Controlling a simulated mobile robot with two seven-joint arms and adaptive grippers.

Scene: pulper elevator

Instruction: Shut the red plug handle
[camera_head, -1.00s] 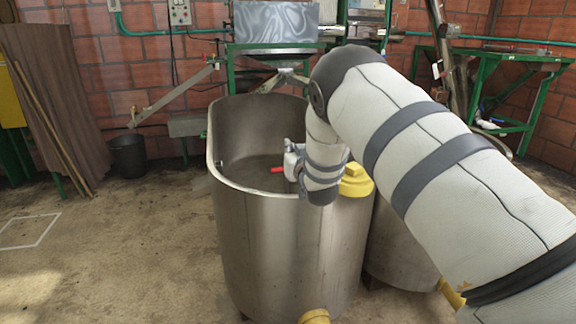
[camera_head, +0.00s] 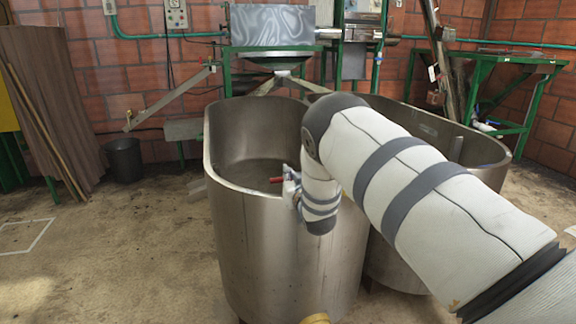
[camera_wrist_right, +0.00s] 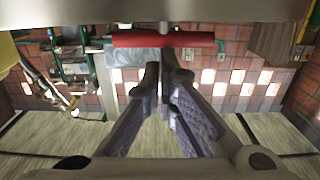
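The red plug handle (camera_head: 277,180) shows as a short red bar at the rim of the near steel tank (camera_head: 285,255) in the head view. In the right wrist view the red bar (camera_wrist_right: 163,40) lies sideways across the top centre, just beyond the fingertips. My right gripper (camera_wrist_right: 163,72) points at the bar, its two fingers converging with their tips close together. In the head view the gripper (camera_head: 289,182) is beside the handle, small and partly hidden by my wrist. I cannot tell whether it touches the bar.
A second steel tank (camera_head: 480,150) stands behind my right arm. A green-framed machine (camera_head: 270,50) is against the brick wall. A black bucket (camera_head: 125,160) and leaning boards (camera_head: 55,100) are at the left. The floor left of the tank is mostly clear.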

